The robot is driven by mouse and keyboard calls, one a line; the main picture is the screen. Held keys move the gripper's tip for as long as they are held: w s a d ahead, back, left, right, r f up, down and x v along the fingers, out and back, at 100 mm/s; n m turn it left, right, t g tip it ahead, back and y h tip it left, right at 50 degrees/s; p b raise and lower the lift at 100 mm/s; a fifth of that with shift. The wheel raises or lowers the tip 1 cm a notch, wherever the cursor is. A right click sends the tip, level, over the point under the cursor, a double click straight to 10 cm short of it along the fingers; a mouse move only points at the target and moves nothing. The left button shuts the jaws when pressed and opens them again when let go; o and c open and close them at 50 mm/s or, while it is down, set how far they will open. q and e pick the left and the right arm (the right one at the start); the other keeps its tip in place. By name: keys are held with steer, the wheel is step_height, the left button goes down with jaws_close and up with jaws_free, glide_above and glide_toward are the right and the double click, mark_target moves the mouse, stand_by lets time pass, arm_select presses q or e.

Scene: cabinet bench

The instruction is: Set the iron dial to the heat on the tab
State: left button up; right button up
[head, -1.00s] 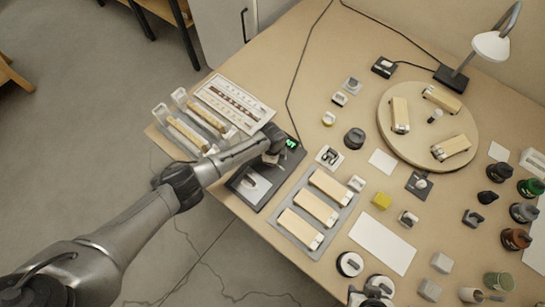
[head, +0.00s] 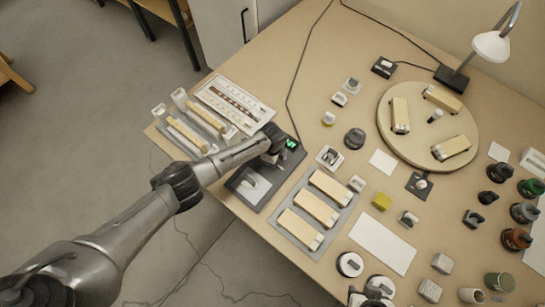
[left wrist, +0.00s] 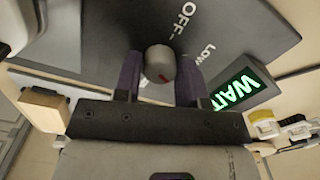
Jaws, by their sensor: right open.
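The dial (left wrist: 160,64) is a round grey knob with a red mark, on a dark panel (left wrist: 225,35) lettered "OFF" and "LOW". My left gripper (left wrist: 161,75) has a dark finger on each side of the knob, seemingly touching it. A green-lit display (left wrist: 236,90) beside it reads "WAIT". In the head view, the dark unit (head: 243,197) stands at the table's near left edge, its display (head: 291,144) lit green; my left wrist hides the dial there. My right gripper (head: 370,296) is open at the bottom edge, partly cut off. I cannot make out the heat tab.
A grey tray with wooden blocks (head: 316,207) lies right of the unit. A round board (head: 400,150), a lamp (head: 491,45) and many small knobs and blocks fill the right side.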

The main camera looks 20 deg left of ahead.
arm_select(q)
steer(key=o, duration=0.3)
steer(key=shift+o, duration=0.2)
steer(key=shift+r, duration=0.5)
step_height(320, 180, up, 13)
steer(key=p, duration=0.3)
steer(key=shift+f, duration=0.15)
